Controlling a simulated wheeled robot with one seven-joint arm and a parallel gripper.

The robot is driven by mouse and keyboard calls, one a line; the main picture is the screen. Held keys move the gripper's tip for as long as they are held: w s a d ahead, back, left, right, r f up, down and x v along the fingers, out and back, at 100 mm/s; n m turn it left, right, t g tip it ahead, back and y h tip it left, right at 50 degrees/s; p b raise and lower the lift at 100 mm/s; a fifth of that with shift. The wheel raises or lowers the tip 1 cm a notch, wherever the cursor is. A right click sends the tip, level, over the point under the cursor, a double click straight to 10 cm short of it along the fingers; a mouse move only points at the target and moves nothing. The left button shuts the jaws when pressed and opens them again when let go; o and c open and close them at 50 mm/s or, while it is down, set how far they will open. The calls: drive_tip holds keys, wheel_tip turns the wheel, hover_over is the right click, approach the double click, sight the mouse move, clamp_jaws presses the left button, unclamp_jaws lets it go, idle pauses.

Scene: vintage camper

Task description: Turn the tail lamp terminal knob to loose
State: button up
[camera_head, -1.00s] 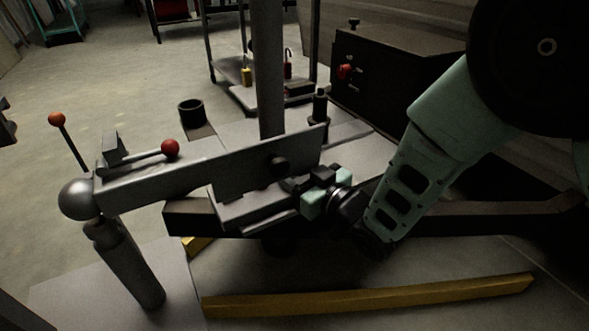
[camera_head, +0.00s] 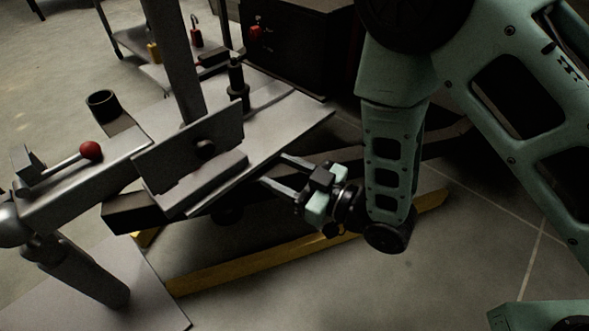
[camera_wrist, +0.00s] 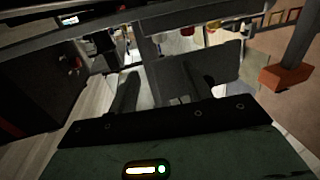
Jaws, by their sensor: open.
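A grey coupler arm with a red ball lever (camera_head: 90,150) lies at the left. A post (camera_head: 175,60) rises behind the plate. A dark box with a red knob (camera_head: 255,32) stands at the back.

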drive_tip(key=shift+v, duration=1.2)
wheel_tip(320, 180, up, 7)
drive_tip(key=w+d+m+g+h+p, duration=0.2)
drive_tip(key=h+p, duration=0.2)
drive_tip(key=h, duration=0.4)
drive_tip(key=s+d+r+m+g+h+p, duration=0.2)
drive_tip(key=s+d+r+g+h, duration=0.15)
drive_tip(key=s+d+r, duration=0.35)
drive_tip(key=s+d+r+m+g+h+p, duration=0.1)
drive_tip(key=s+d+r+g+h+p, duration=0.25)
drive_tip(key=s+d, duration=0.5)
wheel_tip(320, 180, up, 39)
drive_tip(key=a+p, duration=0.1)
drive_tip(key=p, duration=3.5)
drive_tip(key=shift+s+a+t+p, duration=0.15)
drive_tip(key=shift+s+t+p, duration=0.2)
drive_tip(key=shift+s, duration=0.15)
drive_tip(key=shift+r, duration=0.15)
